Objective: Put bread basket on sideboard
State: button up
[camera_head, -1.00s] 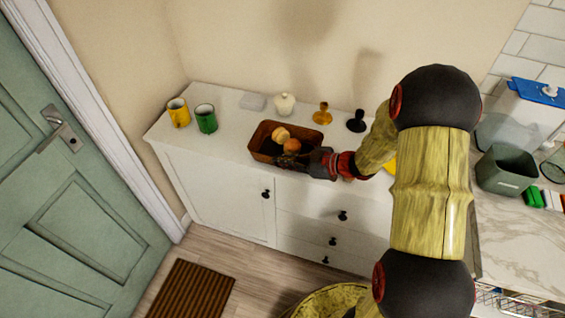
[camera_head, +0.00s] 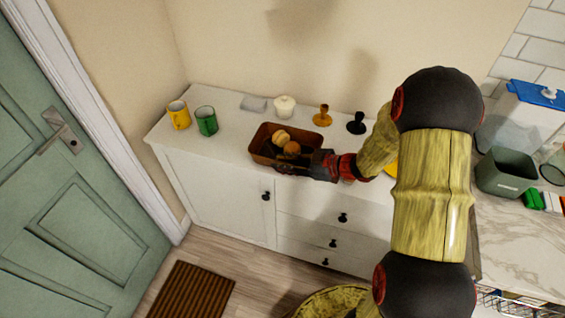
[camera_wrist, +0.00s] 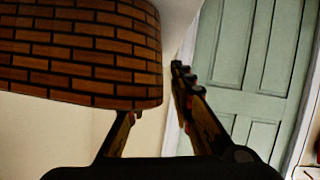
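The brown woven bread basket (camera_head: 262,157) stands upright on the white sideboard (camera_head: 225,145), near its front edge, with bread rolls (camera_head: 287,142) inside. My gripper (camera_head: 298,166) reaches in from the right, low at the basket's front right side. In the wrist view, the basket's brick-patterned wall (camera_wrist: 85,55) fills the upper left and hides the tip of one finger. The other finger stands clear of the wall. My gripper (camera_wrist: 155,95) looks open, with a visible gap between its fingers. The basket's underside is hidden.
Yellow (camera_head: 179,114) and green (camera_head: 206,121) mugs stand left of the basket. A grey-white block (camera_head: 253,104), white lidded jar (camera_head: 285,106), orange candle holder (camera_head: 322,116) and black one (camera_head: 356,122) stand behind. A green bin (camera_head: 505,170) is on the right counter.

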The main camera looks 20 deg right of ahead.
jog(key=p+v, duration=0.4)
jog(key=v, duration=0.7)
jog(key=w+d+r+h, duration=0.1)
jog(key=w+r, duration=0.1)
jog(key=w+d+r+m+t+h, duration=0.1)
jog(key=w+r+h, duration=0.1)
jog(key=w+d+r+h, duration=0.1)
jog(key=w+d, duration=0.1)
jog(key=shift+w+r+t+h, duration=0.15)
jog(key=shift+r+t+h, duration=0.15)
jog(key=shift+r+h, duration=0.1)
jog(key=s+d+r+m+h, duration=0.1)
jog(key=d+r+m+h, duration=0.2)
jog(key=r, duration=0.4)
jog(key=s+d+r+m+h, duration=0.1)
jog(key=r+m+h, duration=0.2)
jog(key=r+h, duration=0.3)
jog(key=s+a+m+g+y, duration=0.1)
jog(key=s+a, duration=0.4)
jog(key=s, duration=0.3)
jog(key=s+a+r+m+g+y, duration=0.1)
jog(key=s+a+m+g, duration=0.1)
jog(key=s+a, duration=0.4)
jog(key=s+a+r+m+g+y, duration=0.1)
jog(key=s+a, duration=0.4)
jog(key=s, duration=0.6)
jog(key=shift+s+a+m+g+y, duration=0.2)
jog(key=shift+m+g+y, duration=0.1)
jog(key=shift+m+g, duration=0.25)
